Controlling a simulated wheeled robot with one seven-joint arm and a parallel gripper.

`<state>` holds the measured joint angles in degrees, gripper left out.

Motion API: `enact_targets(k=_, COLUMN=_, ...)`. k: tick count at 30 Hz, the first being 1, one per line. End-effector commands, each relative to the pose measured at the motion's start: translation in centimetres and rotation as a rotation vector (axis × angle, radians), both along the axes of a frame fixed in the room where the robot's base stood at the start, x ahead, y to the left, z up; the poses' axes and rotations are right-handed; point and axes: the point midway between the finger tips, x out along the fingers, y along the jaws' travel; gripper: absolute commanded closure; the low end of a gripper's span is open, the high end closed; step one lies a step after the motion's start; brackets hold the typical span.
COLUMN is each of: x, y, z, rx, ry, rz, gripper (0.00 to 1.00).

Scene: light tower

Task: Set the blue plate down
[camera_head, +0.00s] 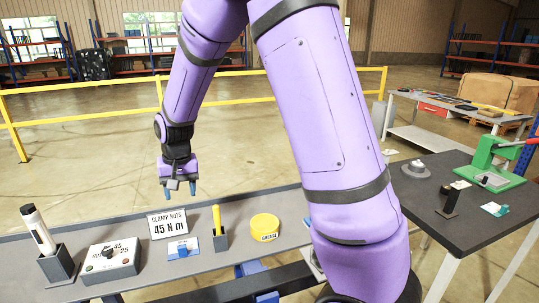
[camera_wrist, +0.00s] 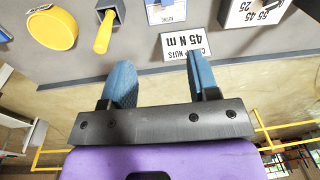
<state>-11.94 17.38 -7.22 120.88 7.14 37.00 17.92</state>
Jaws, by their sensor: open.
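My gripper (camera_head: 180,190) is open above the far edge of the grey bench, behind the white 45 N m card (camera_head: 168,223). Its two blue fingers are apart with nothing between them in the wrist view (camera_wrist: 160,72). A small flat blue piece (camera_head: 183,246) with a white label lies on the bench in front of the card; it looks like the blue plate, but I cannot be sure. It shows partly at the top edge of the wrist view (camera_wrist: 155,15). The gripper is apart from it.
On the bench (camera_head: 75,235) stand a dial box (camera_head: 110,258), a white-and-black tool in a holder (camera_head: 38,232), a yellow-handled tool (camera_head: 217,219) and a yellow grease tub (camera_head: 265,227). A dark table (camera_head: 440,205) with a green press (camera_head: 492,165) is at right. A yellow railing (camera_head: 90,115) runs behind.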

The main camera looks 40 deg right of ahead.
Motion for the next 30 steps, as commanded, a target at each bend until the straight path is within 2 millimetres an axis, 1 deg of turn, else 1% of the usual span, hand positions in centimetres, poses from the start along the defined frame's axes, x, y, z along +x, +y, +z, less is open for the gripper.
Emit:
enact_targets(k=1, x=-0.8, y=-0.3, z=1.6, rx=0.006, ry=-0.019, rz=0.01, gripper=0.45)
enact_targets(k=6, x=-3.8, y=-1.2, z=6.0, rx=0.014, ry=-0.066, rz=0.048, gripper=0.45)
enact_targets(k=11, x=-7.0, y=-2.0, z=9.6, rx=0.014, ry=-0.111, rz=0.086, gripper=0.45)
enact_targets(k=15, x=-10.0, y=-2.7, z=12.3, rx=0.01, ry=-0.151, rz=0.119, gripper=0.45)
enact_targets(k=21, x=-14.6, y=-3.6, z=15.4, rx=-0.006, ry=-0.209, rz=0.165, gripper=0.45)
enact_targets(k=27, x=-19.4, y=-4.3, z=17.5, rx=-0.031, ry=-0.266, rz=0.208, gripper=0.45)
enact_targets(k=30, x=-21.7, y=-4.7, z=18.2, rx=-0.049, ry=-0.293, rz=0.23, gripper=0.45)
